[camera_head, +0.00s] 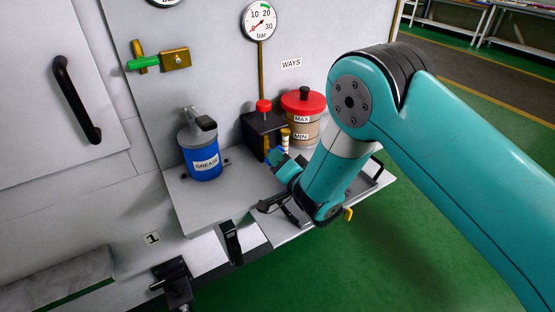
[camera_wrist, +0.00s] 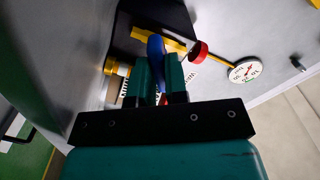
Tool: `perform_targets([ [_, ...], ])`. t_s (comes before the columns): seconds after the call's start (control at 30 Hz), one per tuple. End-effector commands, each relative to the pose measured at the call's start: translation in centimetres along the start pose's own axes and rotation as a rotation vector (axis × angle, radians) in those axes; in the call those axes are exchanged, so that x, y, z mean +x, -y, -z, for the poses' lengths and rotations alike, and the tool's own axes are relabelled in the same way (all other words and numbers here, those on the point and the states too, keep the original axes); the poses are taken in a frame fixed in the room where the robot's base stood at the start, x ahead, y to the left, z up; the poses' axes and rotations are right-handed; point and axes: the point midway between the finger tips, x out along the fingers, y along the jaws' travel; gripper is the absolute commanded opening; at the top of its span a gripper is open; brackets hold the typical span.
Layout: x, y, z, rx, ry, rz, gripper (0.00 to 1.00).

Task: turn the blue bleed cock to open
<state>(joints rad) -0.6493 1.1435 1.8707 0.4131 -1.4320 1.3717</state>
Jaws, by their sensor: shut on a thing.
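The blue bleed cock (camera_wrist: 155,47) shows in the wrist view as a blue lever between the two teal fingers of my gripper (camera_wrist: 158,80). My gripper is shut on it. In the head view my gripper (camera_head: 278,157) reaches the front of the black block (camera_head: 262,138) with the red knob (camera_head: 264,105), and most of the cock is hidden there. Brass parts (camera_wrist: 160,38) show behind the lever in the wrist view. I cannot tell the cock's exact angle.
A blue grease can (camera_head: 203,168) stands on the shelf (camera_head: 207,205) to the left. A red-lidded reservoir (camera_head: 303,103) stands right behind my arm. A pressure gauge (camera_head: 259,20) and a green-handled valve (camera_head: 145,64) are on the panel above. Green floor lies to the right.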

Motion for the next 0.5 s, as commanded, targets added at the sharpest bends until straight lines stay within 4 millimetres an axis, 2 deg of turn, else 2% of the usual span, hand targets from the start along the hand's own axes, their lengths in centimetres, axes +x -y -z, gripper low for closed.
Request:
perform_targets([
  [0.13, -0.03, -0.10, -0.06, -0.169, 0.001, -0.001, 0.00],
  [0.43, -0.04, -0.09, -0.03, -0.200, 0.001, -0.002, 0.00],
  [0.5, -0.04, -0.12, -0.07, -0.250, 0.001, -0.001, 0.00],
])
